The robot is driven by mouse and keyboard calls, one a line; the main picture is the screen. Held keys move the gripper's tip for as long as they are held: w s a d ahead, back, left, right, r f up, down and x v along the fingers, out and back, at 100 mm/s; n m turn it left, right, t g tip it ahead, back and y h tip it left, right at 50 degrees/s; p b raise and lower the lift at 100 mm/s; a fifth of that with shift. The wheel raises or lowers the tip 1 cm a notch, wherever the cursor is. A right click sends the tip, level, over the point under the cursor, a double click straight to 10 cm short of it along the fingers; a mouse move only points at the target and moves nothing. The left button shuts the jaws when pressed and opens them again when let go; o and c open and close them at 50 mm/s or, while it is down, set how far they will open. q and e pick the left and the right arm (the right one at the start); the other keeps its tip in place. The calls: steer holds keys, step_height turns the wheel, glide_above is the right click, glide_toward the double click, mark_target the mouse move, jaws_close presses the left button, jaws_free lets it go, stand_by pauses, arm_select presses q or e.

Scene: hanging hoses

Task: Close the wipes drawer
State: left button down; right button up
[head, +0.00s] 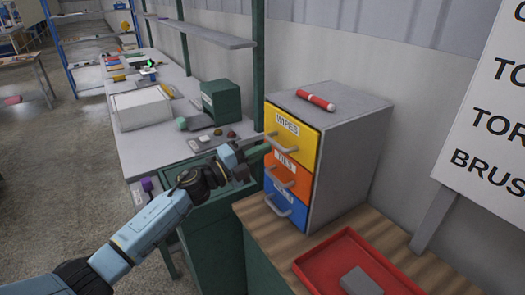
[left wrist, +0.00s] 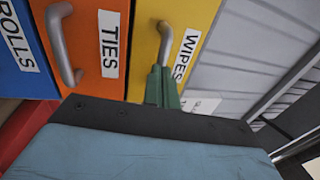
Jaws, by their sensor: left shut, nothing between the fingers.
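The wipes drawer (head: 298,146) is the yellow top drawer of a grey cabinet (head: 352,150). Its front looks flush or nearly flush with the orange drawer below; I cannot make out a gap. Its grey bar handle (head: 282,138) also shows in the left wrist view (left wrist: 165,42). My left gripper (head: 266,149) is at the left side of the drawer fronts, near the wipes handle. Its green fingers (left wrist: 163,72) are shut and empty, with their tips close to the yellow front; I cannot tell whether they touch it. My right gripper is out of view.
The orange ties drawer (head: 283,182) and blue rolls drawer (head: 282,212) sit below. A red marker (head: 316,102) lies on the cabinet. A red tray (head: 318,258) with a grey block (head: 361,281) is in front on the wooden top. A cluttered bench (head: 150,150) stands left.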

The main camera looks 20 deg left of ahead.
arm_select(q)
steer(key=b+v, duration=0.2)
steer(key=v, duration=1.1)
steer(key=s+a+f+n+y, duration=0.1)
steer(key=a+f+n+y, duration=0.3)
steer(key=f, duration=0.6)
steer(key=a+f+n+y, duration=0.1)
steer(key=f+n+y, duration=0.4)
steer(key=f, duration=0.5)
steer(key=s+a+f+n+g+y+b, duration=0.1)
steer(key=s+f+n, duration=0.25)
steer(key=f, duration=0.55)
steer(key=s+f+n+g+y, duration=0.1)
steer(key=s+f+n+g, duration=0.15)
steer(key=s+f, duration=0.4)
steer(key=s+d+f+n+g+y+b, duration=0.1)
steer(key=s+d+f+n+g, duration=0.15)
steer(key=s+f, duration=0.6)
steer(key=s+d+f+n+g+y, duration=0.1)
steer(key=s+f+n+g, duration=0.2)
steer(key=s+f, duration=0.6)
steer(key=s+d+f+n+g, duration=0.1)
steer(key=s+d+f+g, duration=0.1)
steer(key=s, duration=0.8)
steer(key=s+d+f+n+g, duration=0.2)
steer(key=s+f, duration=0.4)
steer(key=s, duration=0.4)
steer(key=shift+d+f+g+b, duration=0.2)
steer(key=shift+d+g+b, duration=0.2)
steer(key=shift+d+g, duration=0.65)
